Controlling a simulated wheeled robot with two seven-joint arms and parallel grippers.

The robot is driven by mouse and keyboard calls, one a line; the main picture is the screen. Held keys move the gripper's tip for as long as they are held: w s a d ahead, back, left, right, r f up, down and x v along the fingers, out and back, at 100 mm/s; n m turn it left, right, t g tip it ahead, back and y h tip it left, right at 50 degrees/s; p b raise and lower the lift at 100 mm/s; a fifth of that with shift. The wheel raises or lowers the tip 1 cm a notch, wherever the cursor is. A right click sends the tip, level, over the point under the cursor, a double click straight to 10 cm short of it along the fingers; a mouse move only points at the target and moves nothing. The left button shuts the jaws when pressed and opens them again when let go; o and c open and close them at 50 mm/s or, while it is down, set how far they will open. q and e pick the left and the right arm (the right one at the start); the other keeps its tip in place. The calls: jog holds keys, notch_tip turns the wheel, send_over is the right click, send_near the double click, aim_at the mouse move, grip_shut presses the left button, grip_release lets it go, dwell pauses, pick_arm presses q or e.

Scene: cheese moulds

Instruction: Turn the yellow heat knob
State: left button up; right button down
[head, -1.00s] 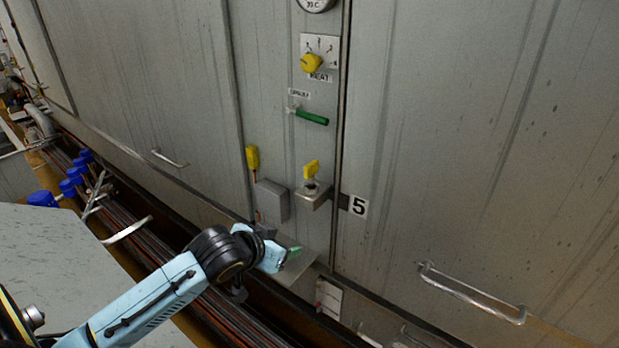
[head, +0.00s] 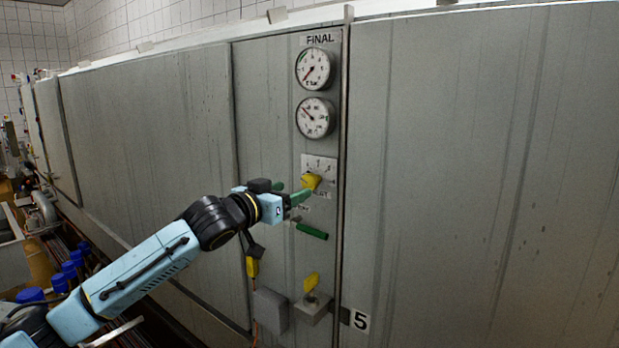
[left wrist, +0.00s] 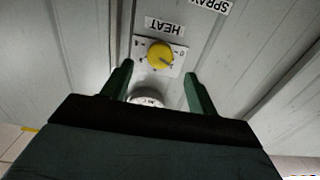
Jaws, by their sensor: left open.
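The yellow heat knob (head: 311,181) sits on a white dial plate (head: 320,164) on the grey panel. In the left wrist view the yellow knob (left wrist: 160,54) shows upside down, whole and uncovered, beyond and between the fingertips. My left gripper (head: 291,190) is open, with green fingers, close to the knob at its left and lower side in the head view. In the left wrist view the left gripper (left wrist: 160,84) has nothing between its fingers, and I see no contact with the knob. The HEAT label (left wrist: 164,26) is readable there. My right gripper does not show.
Two round gauges (head: 314,93) are above the knob. A green spray handle (head: 312,231) is just below. Lower down are a yellow handle on a bracket (head: 311,283), a grey box (head: 270,309) and a yellow plug (head: 252,266). The panel at right is bare.

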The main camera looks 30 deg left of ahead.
aim_at(307, 184)
pick_arm(q)
jog(key=w, duration=0.2)
jog(key=w+p, duration=0.1)
jog(key=w, duration=0.2)
jog(key=w+p, duration=0.1)
jog(key=w, duration=0.2)
jog(key=shift+d, duration=0.35)
jog(key=c, duration=1)
